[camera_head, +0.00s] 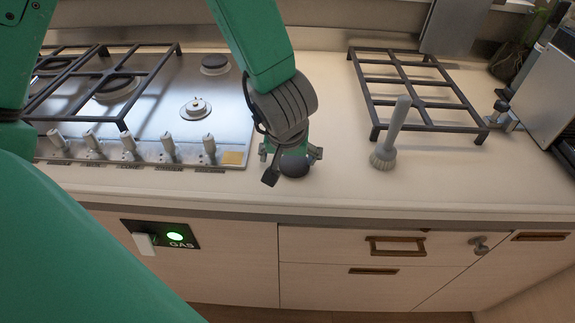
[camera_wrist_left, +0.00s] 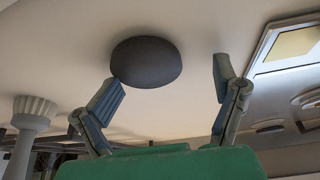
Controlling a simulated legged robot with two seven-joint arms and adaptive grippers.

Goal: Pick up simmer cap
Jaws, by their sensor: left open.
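The simmer cap (camera_head: 294,166) appears to be the dark, rounded disc on the counter, just right of the hob. In the head view my left gripper (camera_head: 291,153) is over it, with a finger to either side, and partly hides it. In the left wrist view the cap (camera_wrist_left: 147,62) lies beyond the fingertips and nearer the left finger. There my left gripper (camera_wrist_left: 164,85) is open with nothing between its fingers. Whether the left finger touches the cap cannot be told. My right gripper is not in view.
The hob (camera_head: 235,120) has a small burner (camera_head: 196,107) without a dark cap and several knobs along its front. A grey brush (camera_head: 391,135) stands right of the gripper, before a loose pan grate (camera_head: 420,85). The counter (camera_head: 345,185) is clear around the cap.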

